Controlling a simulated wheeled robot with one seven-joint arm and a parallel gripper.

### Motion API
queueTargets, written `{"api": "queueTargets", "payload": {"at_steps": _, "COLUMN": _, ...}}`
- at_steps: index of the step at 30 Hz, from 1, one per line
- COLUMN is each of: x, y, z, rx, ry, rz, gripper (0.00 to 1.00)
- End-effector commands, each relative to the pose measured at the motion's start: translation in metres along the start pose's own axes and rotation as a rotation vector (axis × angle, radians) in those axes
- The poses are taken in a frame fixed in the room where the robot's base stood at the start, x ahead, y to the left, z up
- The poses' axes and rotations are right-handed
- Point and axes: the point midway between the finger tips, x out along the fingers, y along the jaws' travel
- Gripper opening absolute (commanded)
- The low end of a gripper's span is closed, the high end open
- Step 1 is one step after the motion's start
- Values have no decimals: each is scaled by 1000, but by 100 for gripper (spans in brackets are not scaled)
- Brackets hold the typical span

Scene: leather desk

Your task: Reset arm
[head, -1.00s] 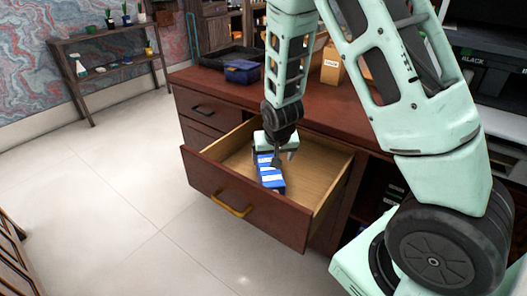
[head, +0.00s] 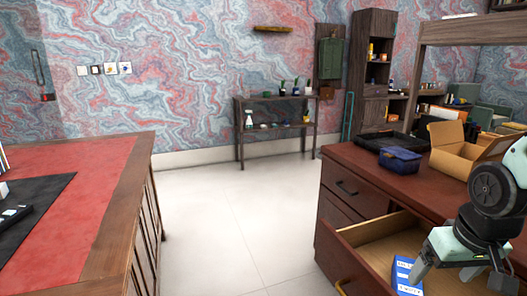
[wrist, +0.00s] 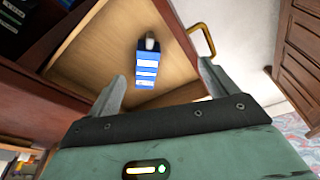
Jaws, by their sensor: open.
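My gripper (head: 456,280) is at the right edge of the head view, above the open drawer. Its fingers are spread and empty; they also show in the wrist view (wrist: 160,82). A blue and white labelled container (head: 404,277) with a dark top lies in the open drawer (head: 385,238). In the wrist view the container (wrist: 147,68) rests on the drawer's wooden bottom, beyond my fingertips and apart from them. My forearm hides part of the drawer in the head view.
The dark red desk (head: 362,165) carries a blue box (head: 400,160), a black tray (head: 378,139) and an open cardboard box (head: 465,150). A red-topped table (head: 85,200) stands at left. The white floor between is clear. A shelf (head: 275,127) stands by the wall.

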Motion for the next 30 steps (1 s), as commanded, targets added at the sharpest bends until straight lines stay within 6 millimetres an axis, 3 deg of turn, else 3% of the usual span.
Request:
{"api": "queueTargets", "payload": {"at_steps": 2, "x": -10, "y": -5, "z": 10, "rx": -41, "ry": -7, "rz": -5, "gripper": 85}}
{"api": "queueTargets", "payload": {"at_steps": 3, "x": -10, "y": -22, "z": 12, "rx": -84, "ry": -19, "rz": -19, "gripper": 85}}
{"api": "queueTargets", "payload": {"at_steps": 11, "x": -25, "y": -98, "z": 46, "rx": -312, "ry": -91, "rz": -81, "gripper": 85}}
{"api": "queueTargets", "payload": {"at_steps": 17, "x": -42, "y": -149, "z": 90, "rx": -512, "ry": -154, "rz": -114, "gripper": 85}}
{"api": "queueTargets", "payload": {"at_steps": 21, "x": -56, "y": -178, "z": 130, "rx": -669, "ry": -202, "rz": -127, "gripper": 85}}
{"api": "queueTargets", "payload": {"at_steps": 22, "x": -60, "y": -184, "z": 139, "rx": -705, "ry": -212, "rz": -129, "gripper": 85}}
{"api": "queueTargets", "payload": {"at_steps": 30, "x": -116, "y": -181, "z": 122, "rx": -687, "ry": -213, "rz": -128, "gripper": 85}}
